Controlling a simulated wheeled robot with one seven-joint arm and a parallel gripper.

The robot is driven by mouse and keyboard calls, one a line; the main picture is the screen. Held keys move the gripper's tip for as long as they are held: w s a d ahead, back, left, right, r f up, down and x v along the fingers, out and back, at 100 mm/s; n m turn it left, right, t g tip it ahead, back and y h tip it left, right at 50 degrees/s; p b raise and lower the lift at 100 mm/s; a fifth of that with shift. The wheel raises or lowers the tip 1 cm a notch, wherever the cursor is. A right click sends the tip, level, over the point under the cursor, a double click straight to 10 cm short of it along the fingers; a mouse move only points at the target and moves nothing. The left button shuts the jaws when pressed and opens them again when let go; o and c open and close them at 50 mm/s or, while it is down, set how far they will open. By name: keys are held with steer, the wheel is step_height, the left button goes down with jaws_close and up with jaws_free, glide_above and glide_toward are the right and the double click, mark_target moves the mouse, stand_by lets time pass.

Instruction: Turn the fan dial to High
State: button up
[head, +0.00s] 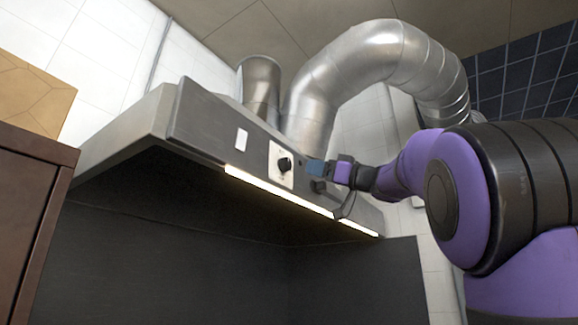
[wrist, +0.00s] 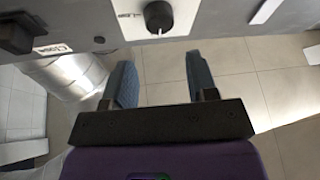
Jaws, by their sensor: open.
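The fan dial (head: 284,164) is a round black knob on a pale square plate (head: 279,178) on the front of the grey range hood (head: 200,122). In the wrist view the dial (wrist: 158,15) is at the top centre, with a white pointer line toward the bottom of the picture. The plate's markings are too small to read. My gripper (head: 310,166) is just right of the dial in the head view. In the wrist view my gripper (wrist: 158,68) has its two blue fingers apart, with nothing between them. The dial lies beyond the fingertips, apart from them.
A second black knob (head: 318,186) on the hood is partly behind my gripper. A lit strip (head: 275,189) runs along the hood's lower edge. A silver duct (head: 385,60) rises above. A brown cabinet (head: 30,200) stands at left with a cardboard box (head: 30,95) on top.

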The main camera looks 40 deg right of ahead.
mark_target(289, 164)
steer(key=x, duration=0.9)
steer(key=shift+f, duration=0.1)
steer(key=c, duration=0.6)
